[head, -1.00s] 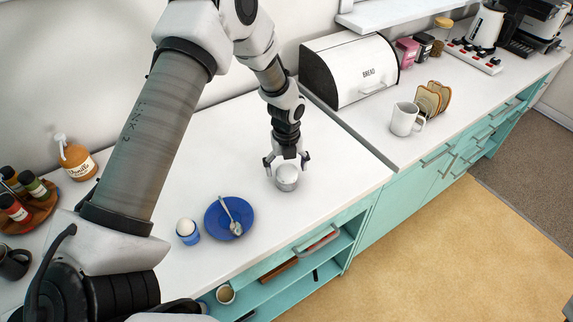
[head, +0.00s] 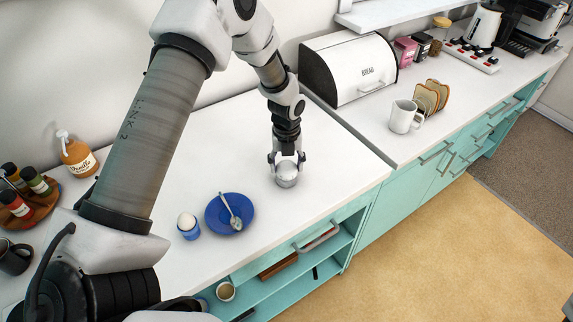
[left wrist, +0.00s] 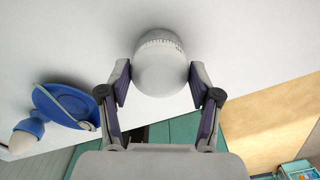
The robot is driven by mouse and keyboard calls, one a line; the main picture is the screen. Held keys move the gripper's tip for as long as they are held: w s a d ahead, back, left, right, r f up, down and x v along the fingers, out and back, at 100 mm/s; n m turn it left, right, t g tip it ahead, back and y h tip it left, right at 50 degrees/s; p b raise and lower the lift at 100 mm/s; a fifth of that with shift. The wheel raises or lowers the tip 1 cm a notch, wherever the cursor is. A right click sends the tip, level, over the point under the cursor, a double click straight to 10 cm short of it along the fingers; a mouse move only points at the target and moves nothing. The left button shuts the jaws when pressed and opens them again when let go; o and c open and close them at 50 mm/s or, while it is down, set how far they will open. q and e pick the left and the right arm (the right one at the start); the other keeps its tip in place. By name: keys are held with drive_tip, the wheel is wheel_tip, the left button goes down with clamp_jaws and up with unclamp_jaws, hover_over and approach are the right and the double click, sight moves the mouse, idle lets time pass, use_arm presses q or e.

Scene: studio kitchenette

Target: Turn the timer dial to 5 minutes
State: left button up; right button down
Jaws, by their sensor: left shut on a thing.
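The timer (head: 287,176) is a small round, pale grey-white thing standing on the white counter, right of the blue plate. In the left wrist view the timer (left wrist: 160,65) shows a domed top and a ring of fine marks on its far side. I cannot read the marks, so the dial's setting is unclear. My left gripper (head: 287,163) points down over the timer, with one finger on each side. In the left wrist view my left gripper (left wrist: 160,84) is shut on the timer's top part. My right gripper is not in view.
A blue plate (head: 214,221) with a spoon (head: 232,212) lies left of the timer, beside an egg in a blue cup (head: 188,226). A white mug (head: 403,117), toast rack (head: 430,97) and bread bin (head: 352,70) stand at the right. The counter around the timer is clear.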

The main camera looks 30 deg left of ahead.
sight(288, 164)
use_arm(q)
drive_tip(key=shift+m+b, duration=0.5)
drive_tip(key=shift+m, duration=1.6)
drive_tip(key=shift+w, duration=0.1)
drive_tip(key=o, duration=0.9)
drive_tip(key=shift+o, duration=1.3)
drive_tip(key=shift+w+f, duration=0.2)
drive_tip(key=shift+w, duration=0.05)
wheel_tip(288, 164, up, 12)
